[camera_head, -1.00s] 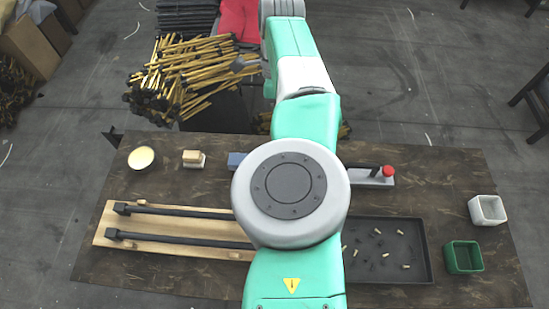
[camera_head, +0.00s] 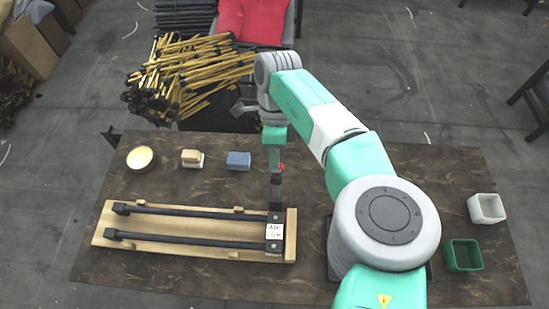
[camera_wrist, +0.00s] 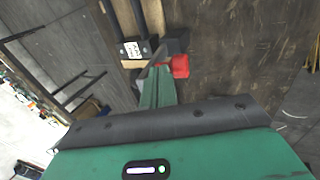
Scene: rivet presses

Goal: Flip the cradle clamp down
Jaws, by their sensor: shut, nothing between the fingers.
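The cradle (camera_head: 200,246) is a pale wooden board bearing two dark rods, at left in the head view. At its right end stands the cradle clamp (camera_head: 276,197), a dark upright piece with a red tip. It also shows in the wrist view as a dark block (camera_wrist: 176,42) with a red end (camera_wrist: 180,67). My gripper (camera_head: 275,168) is shut and empty, pointing down at the clamp's upper end. In the wrist view the green fingers (camera_wrist: 156,68) lie just left of the red part; whether they touch cannot be told.
A white label (camera_head: 275,232) is at the rods' right end. A blue block (camera_head: 238,160), a wooden block (camera_head: 192,158) and a round bowl (camera_head: 141,158) stand behind the cradle. A white bin (camera_head: 486,208) and green bin (camera_head: 463,255) stand far right. My arm hides the tray.

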